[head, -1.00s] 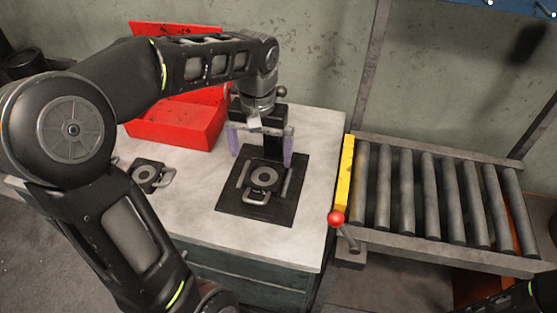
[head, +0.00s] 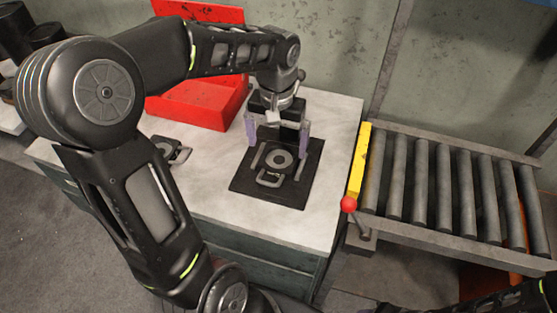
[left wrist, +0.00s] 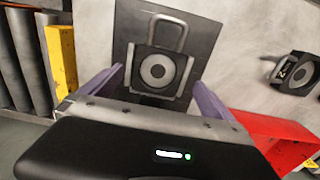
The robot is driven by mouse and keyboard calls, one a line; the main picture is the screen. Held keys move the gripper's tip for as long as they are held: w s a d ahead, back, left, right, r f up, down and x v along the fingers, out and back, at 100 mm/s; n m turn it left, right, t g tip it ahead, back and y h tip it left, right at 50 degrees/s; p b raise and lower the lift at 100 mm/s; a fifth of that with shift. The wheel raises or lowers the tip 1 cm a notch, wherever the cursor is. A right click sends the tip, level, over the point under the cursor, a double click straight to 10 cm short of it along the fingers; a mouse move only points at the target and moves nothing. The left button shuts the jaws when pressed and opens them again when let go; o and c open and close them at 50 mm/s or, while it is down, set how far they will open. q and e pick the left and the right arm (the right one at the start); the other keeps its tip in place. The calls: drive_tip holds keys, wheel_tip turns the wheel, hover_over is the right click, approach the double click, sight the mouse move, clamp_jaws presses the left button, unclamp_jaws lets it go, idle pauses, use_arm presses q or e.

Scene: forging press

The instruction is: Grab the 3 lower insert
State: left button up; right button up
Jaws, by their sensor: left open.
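A second similar insert (left wrist: 297,73) with a white mark lies on the table, partly behind my arm in the head view (head: 168,150). My right gripper is out of view.
A red bin (head: 205,105) stands at the back of the table. A yellow bar (head: 359,160) and a roller conveyor (head: 443,190) adjoin the table's right side, with a red-knobbed lever (head: 348,204) in front. The table front is clear.

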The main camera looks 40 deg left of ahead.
sight(279, 161)
use_arm(q)
wheel_tip(279, 161, down, 5)
drive_tip(key=shift+w+d+p, duration=0.1)
drive_tip(key=shift+w+p, duration=0.05)
drive_tip(key=shift+p, duration=0.25)
idle(0.4)
drive_tip(key=c, duration=1.9)
drive_tip(key=shift+w+r, duration=0.1)
drive_tip(key=shift+c, duration=0.5)
drive_tip(key=shift+r, duration=0.1)
drive_tip(key=shift+r, duration=0.6)
wheel_tip(279, 161, up, 9)
drive_tip(key=shift+f+b, duration=0.15)
drive_tip(key=shift+b, duration=0.2)
